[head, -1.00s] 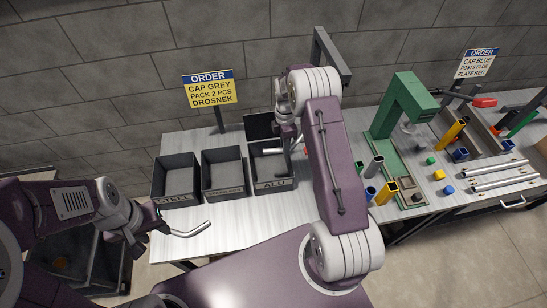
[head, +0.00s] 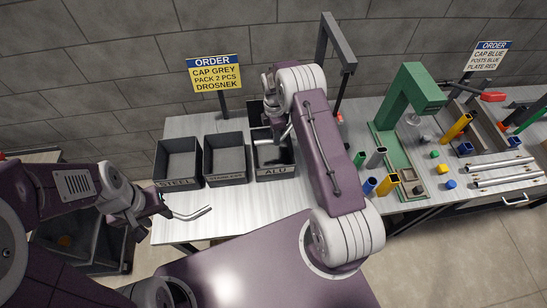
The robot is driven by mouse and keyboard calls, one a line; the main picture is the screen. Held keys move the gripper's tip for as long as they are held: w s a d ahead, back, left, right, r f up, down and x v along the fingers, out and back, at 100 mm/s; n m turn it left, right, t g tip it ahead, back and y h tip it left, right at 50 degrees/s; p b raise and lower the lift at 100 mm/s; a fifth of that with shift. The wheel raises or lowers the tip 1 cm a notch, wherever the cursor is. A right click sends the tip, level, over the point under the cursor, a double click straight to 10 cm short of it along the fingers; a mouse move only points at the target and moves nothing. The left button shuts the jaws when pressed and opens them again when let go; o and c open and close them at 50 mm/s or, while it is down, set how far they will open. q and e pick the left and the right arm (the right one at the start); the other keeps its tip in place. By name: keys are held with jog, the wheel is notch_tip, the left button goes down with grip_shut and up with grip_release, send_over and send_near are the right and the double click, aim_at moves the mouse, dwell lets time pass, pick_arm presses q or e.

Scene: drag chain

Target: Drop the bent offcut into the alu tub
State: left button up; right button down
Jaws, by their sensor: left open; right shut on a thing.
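The alu tub (head: 262,174), dark and labelled ALU, stands at the right end of the front row of tubs. My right gripper (head: 280,137) is over this tub, shut on a light metal tube (head: 263,142). The gripper and arm partly hide the tube, so I cannot tell if it is bent. A bent metal tube (head: 192,214) shows near the table's front left corner. My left gripper (head: 162,203) is open, close to the left end of this bent tube; I cannot tell whether they touch.
The steel tub (head: 178,163) and a middle tub (head: 225,157) stand left of the alu tub. A green press frame (head: 388,130), coloured posts and caps, and several metal tubes (head: 505,172) fill the right side. Bare table lies in front of the tubs.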

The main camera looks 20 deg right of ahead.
jog(key=shift+f, duration=0.4)
jog(key=c, duration=1.2)
grip_release()
jog(key=shift+d, duration=0.1)
jog(key=shift+r, duration=0.25)
notch_tip(320, 180, up, 9)
jog(key=b, duration=0.3)
jog(key=shift+w+f, duration=0.15)
jog(key=shift+w, duration=0.3)
